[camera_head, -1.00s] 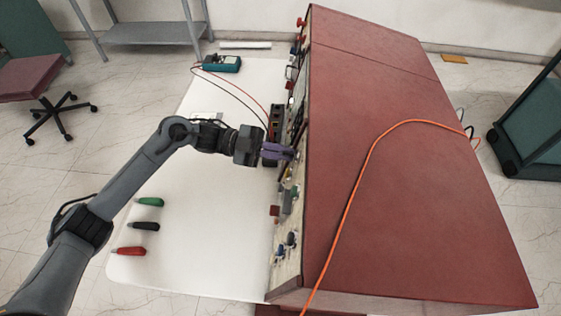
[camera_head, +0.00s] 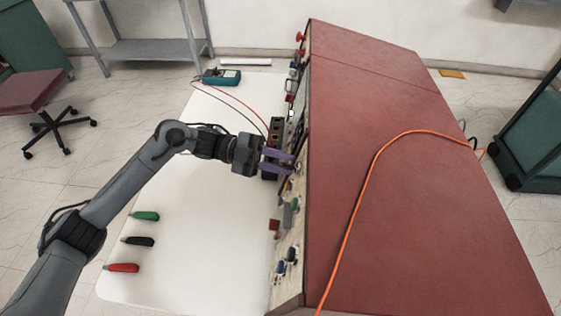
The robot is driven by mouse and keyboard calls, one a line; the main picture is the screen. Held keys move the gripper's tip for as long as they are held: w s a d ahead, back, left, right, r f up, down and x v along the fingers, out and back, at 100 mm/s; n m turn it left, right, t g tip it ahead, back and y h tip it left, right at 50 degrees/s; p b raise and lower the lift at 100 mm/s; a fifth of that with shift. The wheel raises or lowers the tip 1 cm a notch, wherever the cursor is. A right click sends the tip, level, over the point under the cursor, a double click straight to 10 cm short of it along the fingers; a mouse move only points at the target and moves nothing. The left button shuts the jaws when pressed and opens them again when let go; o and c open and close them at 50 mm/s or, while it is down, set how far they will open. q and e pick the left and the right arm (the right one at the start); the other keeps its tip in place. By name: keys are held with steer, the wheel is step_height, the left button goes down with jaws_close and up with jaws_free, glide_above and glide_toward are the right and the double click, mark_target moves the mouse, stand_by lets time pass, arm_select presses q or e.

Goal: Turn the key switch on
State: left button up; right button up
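My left gripper (camera_head: 290,163) reaches in from the left to the front panel (camera_head: 288,235) of the red cabinet. Its two purple fingers are spread apart, with their tips at the panel. No object shows clearly between them. The key switch cannot be told apart from the small fittings near the fingertips, and the fingers partly cover that part of the panel. My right gripper is not in view.
The red cabinet (camera_head: 400,200) fills the right, with an orange cable (camera_head: 355,205) over its top. On the white table (camera_head: 200,240) lie green, black and red handles (camera_head: 137,241) and a teal multimeter (camera_head: 222,76) with leads. The table's middle is clear.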

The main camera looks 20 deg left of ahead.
arm_select(q)
steer(key=shift+o, duration=0.8)
steer(key=shift+d, duration=0.1)
steer(key=shift+f, duration=0.15)
steer(key=a, duration=1)
steer(key=shift+s+a+p, duration=0.3)
steer(key=shift+s+a, duration=0.05)
